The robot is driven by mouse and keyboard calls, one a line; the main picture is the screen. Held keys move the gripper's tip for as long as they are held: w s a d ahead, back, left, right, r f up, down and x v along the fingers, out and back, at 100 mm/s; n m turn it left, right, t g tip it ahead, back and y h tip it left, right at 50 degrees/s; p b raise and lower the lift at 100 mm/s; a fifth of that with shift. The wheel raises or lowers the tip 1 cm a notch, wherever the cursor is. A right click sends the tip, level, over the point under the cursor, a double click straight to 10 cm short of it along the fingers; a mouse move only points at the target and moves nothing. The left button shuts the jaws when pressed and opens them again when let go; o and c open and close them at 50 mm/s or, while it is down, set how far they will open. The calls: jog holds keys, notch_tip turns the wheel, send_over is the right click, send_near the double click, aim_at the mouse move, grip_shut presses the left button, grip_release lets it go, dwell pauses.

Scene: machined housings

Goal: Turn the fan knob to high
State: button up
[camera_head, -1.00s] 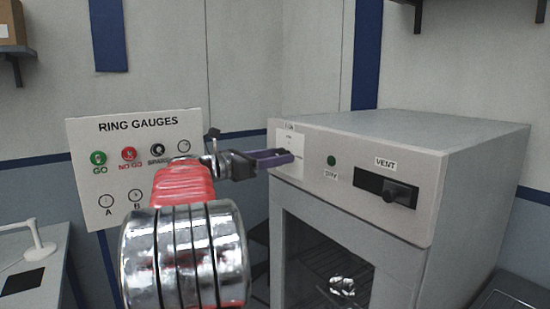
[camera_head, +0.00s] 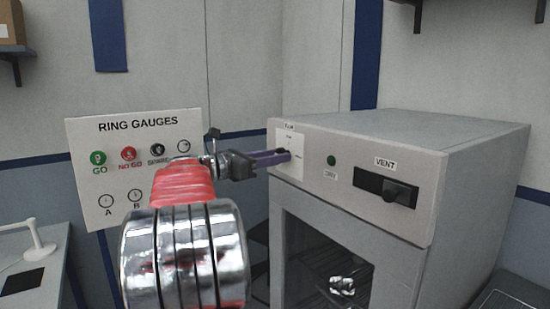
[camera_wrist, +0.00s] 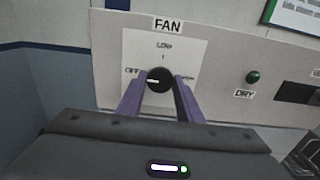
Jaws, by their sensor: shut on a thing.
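The fan knob (camera_wrist: 159,80) is a small black round knob on a white plate (camera_wrist: 185,48) under the FAN label. Its white mark lies on its left half, toward OFF. LOW is printed above the knob; the word at its right is partly covered by a finger. My gripper (camera_wrist: 158,94) has purple fingers, one on each side of the knob, shut on it. In the head view my gripper (camera_head: 287,156) reaches the plate at the left of the oven front (camera_head: 320,200), and the fingers hide the knob there.
Right of the plate are a green DRY light (camera_head: 331,160) and a black VENT slider (camera_head: 386,187). A windowed oven door (camera_head: 297,245) is below. A RING GAUGES board (camera_head: 137,117) stands left behind my arm.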

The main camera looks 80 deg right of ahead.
jog(key=shift+m, duration=0.3)
jog(key=shift+f+m, duration=0.2)
jog(key=shift+m, duration=17.4)
jog(key=shift+r, duration=0.1)
jog(key=o, duration=1)
